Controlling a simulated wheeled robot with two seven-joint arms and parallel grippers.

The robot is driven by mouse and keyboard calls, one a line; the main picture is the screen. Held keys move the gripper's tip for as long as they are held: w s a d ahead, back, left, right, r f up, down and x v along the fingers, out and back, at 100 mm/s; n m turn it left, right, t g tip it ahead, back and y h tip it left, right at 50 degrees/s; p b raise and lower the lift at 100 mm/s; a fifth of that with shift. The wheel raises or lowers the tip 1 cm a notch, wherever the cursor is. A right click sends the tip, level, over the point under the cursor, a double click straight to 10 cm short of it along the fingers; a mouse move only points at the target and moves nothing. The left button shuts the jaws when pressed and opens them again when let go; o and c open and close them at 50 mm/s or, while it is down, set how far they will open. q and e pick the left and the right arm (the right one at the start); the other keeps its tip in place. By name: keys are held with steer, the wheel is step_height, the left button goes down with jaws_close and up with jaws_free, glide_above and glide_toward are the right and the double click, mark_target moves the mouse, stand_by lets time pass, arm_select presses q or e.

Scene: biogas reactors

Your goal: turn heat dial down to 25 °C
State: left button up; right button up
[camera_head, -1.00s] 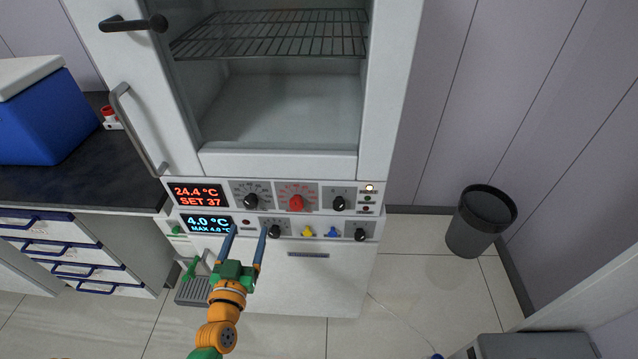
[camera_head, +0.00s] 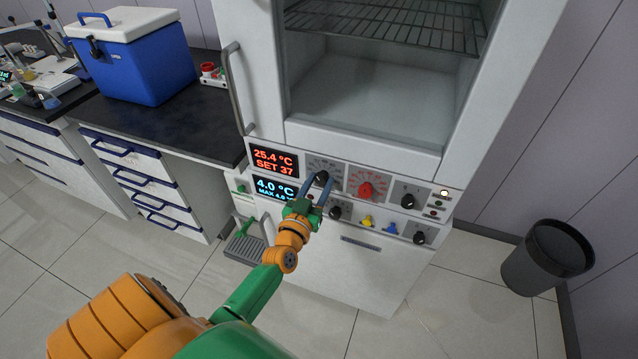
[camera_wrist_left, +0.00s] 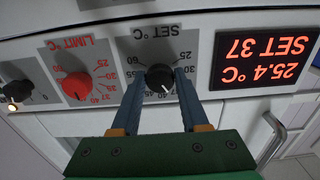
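The heat dial is a black knob (camera_head: 321,178) labelled SET °C, left of a red LIMIT °C knob (camera_head: 366,190) on the white cabinet's panel. In the left wrist view, which is upside down, the black knob (camera_wrist_left: 159,78) sits between the blue fingers. Its white mark is among the high numbers near 37 to 40. The red display (camera_head: 274,160) reads 25.4 °C, SET 37. My left gripper (camera_head: 316,183) is open around the black knob, one finger on each side; contact is unclear. My right gripper is not in view.
A lower blue display (camera_head: 275,189) reads 4.0 °C. Below the dial is a row with black, yellow (camera_head: 367,221) and blue (camera_head: 390,228) knobs. A counter with a blue cooler (camera_head: 130,60) stands left. A black bin (camera_head: 545,258) stands on the floor right.

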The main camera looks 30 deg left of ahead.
arm_select(q)
jaws_close()
steer(key=shift+n, duration=0.3)
steer(key=n, duration=0.8)
steer(key=shift+n, duration=0.3)
steer(key=n+b, duration=0.1)
steer(key=n, duration=0.3)
steer(key=shift+n+b, duration=0.3)
steer(key=shift+n, duration=1.9)
steer(key=o, duration=1.1)
jaws_free()
steer(key=shift+w+d, duration=0.1)
steer(key=shift+c, duration=0.2)
